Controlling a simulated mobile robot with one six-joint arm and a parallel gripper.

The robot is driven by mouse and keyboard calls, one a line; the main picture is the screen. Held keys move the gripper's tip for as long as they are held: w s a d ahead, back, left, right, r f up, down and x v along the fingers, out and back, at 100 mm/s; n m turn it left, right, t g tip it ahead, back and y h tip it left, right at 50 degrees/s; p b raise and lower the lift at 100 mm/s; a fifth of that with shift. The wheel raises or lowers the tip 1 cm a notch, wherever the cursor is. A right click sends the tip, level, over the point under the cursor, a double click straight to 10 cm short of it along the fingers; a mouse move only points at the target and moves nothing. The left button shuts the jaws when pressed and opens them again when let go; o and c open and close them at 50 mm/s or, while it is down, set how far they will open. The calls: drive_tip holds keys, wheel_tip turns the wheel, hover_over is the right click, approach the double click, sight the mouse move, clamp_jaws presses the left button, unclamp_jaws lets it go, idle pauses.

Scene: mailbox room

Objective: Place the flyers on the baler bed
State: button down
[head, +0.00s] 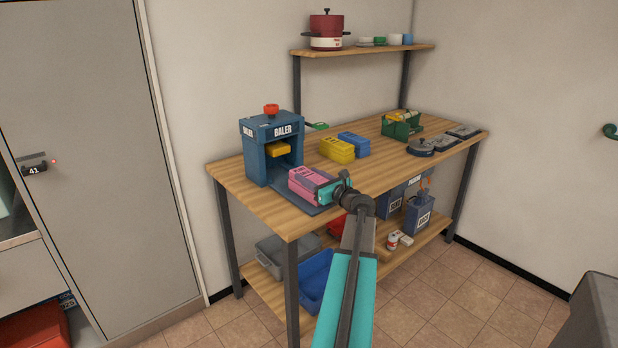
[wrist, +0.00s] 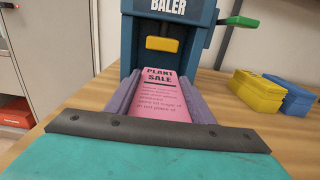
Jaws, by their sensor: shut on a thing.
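The flyers (head: 308,184) are a pink stack printed "PLANT SALE", seen close in the wrist view (wrist: 168,93). My gripper (head: 311,185) is shut on the flyers, with a grey finger along each side of the stack in the wrist view. The blue baler (head: 258,158) stands on the left part of the workbench, with a yellow press block and a red knob. Its grey-blue bed (head: 324,210) sticks out in front, partly hidden by my gripper and the flyers. The flyers are over the bed, in front of the baler's opening; I cannot tell whether they touch it.
A yellow block (head: 337,150) and a blue block (head: 354,144) lie right of the baler. A green crate (head: 402,128) and dark round and flat items stand farther right. A shelf (head: 365,51) hangs above; bins (head: 284,257) sit below the workbench (head: 395,168).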

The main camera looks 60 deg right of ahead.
drive_tip(key=c, duration=0.8)
unclamp_jaws()
drive_tip(key=shift+c, duration=0.2)
drive_tip(key=shift+r, duration=0.15)
drive_tip(key=v, duration=1.2)
drive_tip(key=shift+b, duration=0.3)
drive_tip(key=shift+s, duration=0.1)
